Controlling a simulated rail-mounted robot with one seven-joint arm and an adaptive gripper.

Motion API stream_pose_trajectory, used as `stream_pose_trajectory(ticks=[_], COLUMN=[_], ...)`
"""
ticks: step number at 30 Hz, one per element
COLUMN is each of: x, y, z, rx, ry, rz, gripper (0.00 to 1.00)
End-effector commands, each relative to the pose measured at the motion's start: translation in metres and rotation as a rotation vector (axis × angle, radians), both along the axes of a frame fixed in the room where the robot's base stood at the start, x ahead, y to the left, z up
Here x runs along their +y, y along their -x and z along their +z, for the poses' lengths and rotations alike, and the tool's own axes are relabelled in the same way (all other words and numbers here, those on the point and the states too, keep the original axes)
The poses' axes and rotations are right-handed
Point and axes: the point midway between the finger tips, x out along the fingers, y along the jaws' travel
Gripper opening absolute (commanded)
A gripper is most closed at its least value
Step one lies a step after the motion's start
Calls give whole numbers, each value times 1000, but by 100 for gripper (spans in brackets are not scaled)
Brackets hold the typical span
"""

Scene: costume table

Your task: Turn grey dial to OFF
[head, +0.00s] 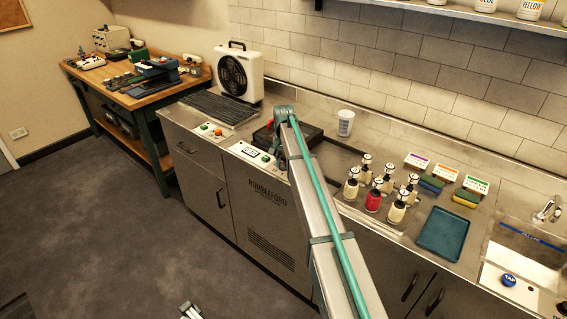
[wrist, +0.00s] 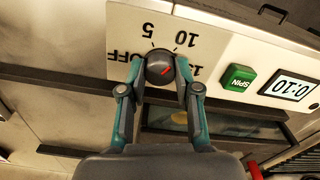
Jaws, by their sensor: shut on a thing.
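The dark grey dial (wrist: 159,66) sits on a pale panel (wrist: 118,20) in the wrist view. A short red mark shows on its face, slanted towards the upper right, roughly on the side of the 10 and 15. The panel's printing appears upside down: OFF lies left of the dial, 5 and 10 above it, and 15 on the right, partly covered by a finger. My gripper (wrist: 160,72) is shut on the dial, one finger on each side.
A green SPIN button (wrist: 238,78) and a digit display (wrist: 290,88) are right of the dial. In the head view, several bottles (head: 373,200), a blue tray (head: 440,233) and a white cup (head: 345,123) stand right of my arm; a fan heater (head: 238,72) stands left.

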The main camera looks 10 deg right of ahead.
Motion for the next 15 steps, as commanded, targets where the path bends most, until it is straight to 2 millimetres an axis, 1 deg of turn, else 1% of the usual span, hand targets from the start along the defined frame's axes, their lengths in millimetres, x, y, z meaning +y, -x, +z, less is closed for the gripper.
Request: stream_pose_trajectory(ticks=[8, 15], x=[0, 0], y=[0, 0], z=[0, -1], rx=[0, 0], ry=[0, 0], rz=[39, 169], gripper=[0, 0])
